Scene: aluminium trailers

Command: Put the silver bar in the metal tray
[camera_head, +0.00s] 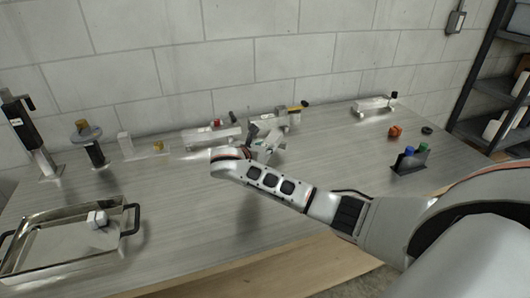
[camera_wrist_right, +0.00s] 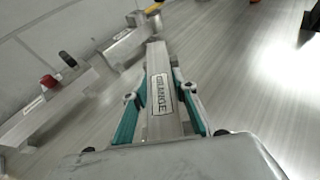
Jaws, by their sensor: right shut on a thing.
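My right gripper (camera_head: 266,146) is over the middle of the table, towards the back, with its arm coming in from the right. In the right wrist view its teal-sided fingers (camera_wrist_right: 160,108) are shut on the silver bar (camera_wrist_right: 158,70), a long light metal bar with a printed label. The bar's near end is hidden behind the gripper body. The metal tray (camera_head: 38,225), shallow with black handles, sits at the table's front left, well apart from the gripper. A small pale block (camera_head: 97,219) is in the tray. My left gripper is not in view.
A device with a red knob (camera_head: 215,124) and one with a yellow-tipped handle (camera_head: 294,110) stand close behind the gripper. Several upright instruments (camera_head: 88,145) line the back left. An orange item (camera_head: 395,131) and a dark holder (camera_head: 411,160) are right. The tabletop between gripper and tray is clear.

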